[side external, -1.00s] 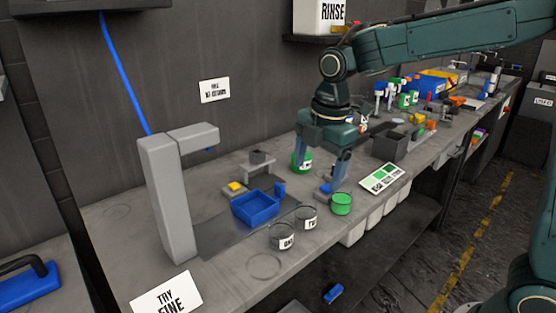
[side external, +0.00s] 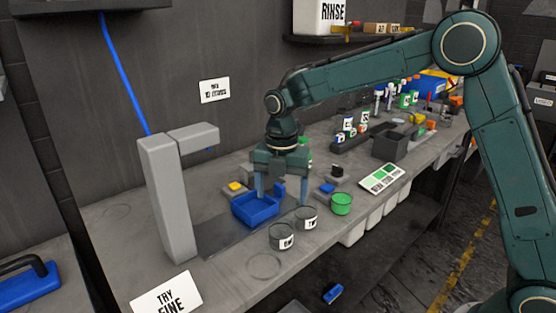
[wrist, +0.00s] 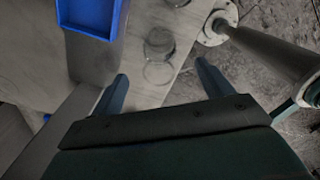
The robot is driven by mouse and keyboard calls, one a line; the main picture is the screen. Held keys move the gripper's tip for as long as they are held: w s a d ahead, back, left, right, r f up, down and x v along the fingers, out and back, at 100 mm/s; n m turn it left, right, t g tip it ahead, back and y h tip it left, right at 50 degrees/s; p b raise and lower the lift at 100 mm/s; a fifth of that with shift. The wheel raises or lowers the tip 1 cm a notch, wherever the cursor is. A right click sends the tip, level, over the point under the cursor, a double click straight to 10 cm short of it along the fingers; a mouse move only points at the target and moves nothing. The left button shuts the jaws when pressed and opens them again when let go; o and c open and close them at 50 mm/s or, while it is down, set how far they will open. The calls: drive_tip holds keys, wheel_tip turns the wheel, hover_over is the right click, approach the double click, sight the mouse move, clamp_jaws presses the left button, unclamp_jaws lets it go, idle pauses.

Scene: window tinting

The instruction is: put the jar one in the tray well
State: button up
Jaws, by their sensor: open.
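Jar one (side external: 281,237) is a clear round jar with a white label. It stands upright on the bench in front of the blue tray (side external: 241,211), to its right. The open tray is at the upper left in the wrist view (wrist: 66,28). My gripper (side external: 281,192) points down with jaws apart and empty, close above the tray's right side and behind the jars. In the wrist view, its fingers (wrist: 162,85) are spread, with clear jars (wrist: 159,43) beyond them; no label is readable there.
Jar two (side external: 307,218) stands close behind jar one, with a green container (side external: 342,204) to its right. A drawn circle (side external: 265,266) lies in front of jar one. A tall grey post (side external: 167,203) stands left of the tray. The bench's front edge is near the jars.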

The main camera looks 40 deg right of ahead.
sight(281, 219)
wheel_tip(281, 219, down, 8)
drive_tip(key=shift+r, duration=0.1)
idle(0.4)
drive_tip(key=shift+f, duration=2.6)
drive_tip(key=shift+c, duration=0.5)
drive_tip(key=c, duration=1.1)
drive_tip(key=shift+o, duration=0.2)
drive_tip(key=shift+r, duration=0.15)
wheel_tip(281, 219, up, 20)
